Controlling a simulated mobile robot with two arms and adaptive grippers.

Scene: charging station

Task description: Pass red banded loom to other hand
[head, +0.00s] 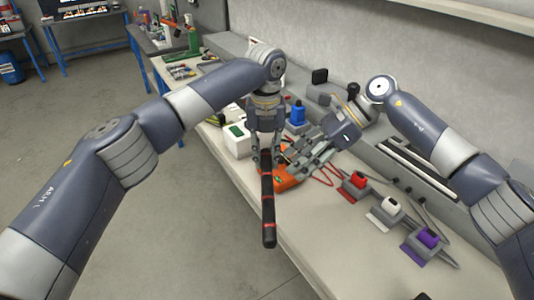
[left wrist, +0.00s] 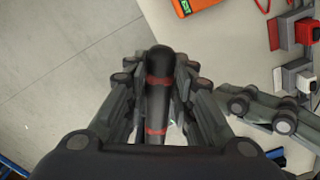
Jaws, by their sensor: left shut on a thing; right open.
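The red banded loom (head: 268,208) is a black rod with red bands. My left gripper (head: 266,162) is shut on its upper part, and the rod hangs down near the table's front edge. In the left wrist view the loom (left wrist: 158,95) lies between the fingers of my left gripper (left wrist: 158,110). My right gripper (head: 296,168) is open and empty, just right of the loom and apart from it. Its fingers point toward the lower left, and it also shows at the right of the left wrist view (left wrist: 262,112).
An orange device (head: 288,181) lies on the table (head: 330,250) behind the loom. Red, white and purple connectors in grey holders (head: 357,183) stand to the right. A blue one (head: 298,113) and a white box (head: 237,141) are farther back.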

